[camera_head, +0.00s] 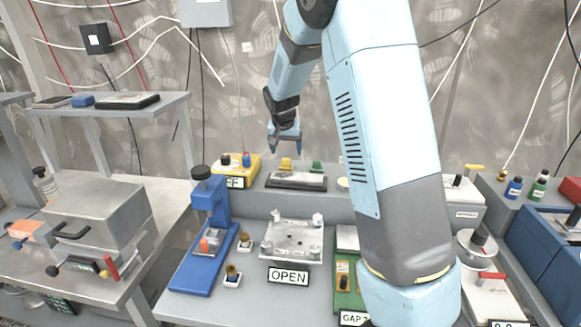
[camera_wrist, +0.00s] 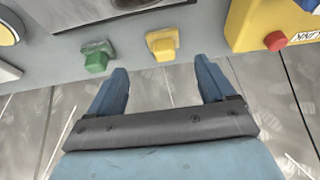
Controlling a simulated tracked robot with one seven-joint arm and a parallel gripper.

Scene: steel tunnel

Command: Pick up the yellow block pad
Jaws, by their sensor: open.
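The yellow block pad (camera_head: 286,163) stands at the back of the bench, by the rear edge of a dark flat plate. It also shows in the wrist view (camera_wrist: 162,43), just past the fingertips and roughly midway between them. My gripper (camera_head: 284,148) points down above and near the yellow pad. In the wrist view my gripper (camera_wrist: 161,68) has its two blue fingers spread with nothing between them. A similar green block (camera_head: 317,166) stands to the right of the yellow pad in the head view, and to its left in the wrist view (camera_wrist: 97,57).
The dark plate (camera_head: 296,181) lies in front of the blocks. A yellow box with a red button (camera_head: 242,168) stands close on the left. A blue press (camera_head: 207,235), a metal fixture (camera_head: 292,240) and an "OPEN" sign (camera_head: 288,276) are nearer. My arm hides part of the bench.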

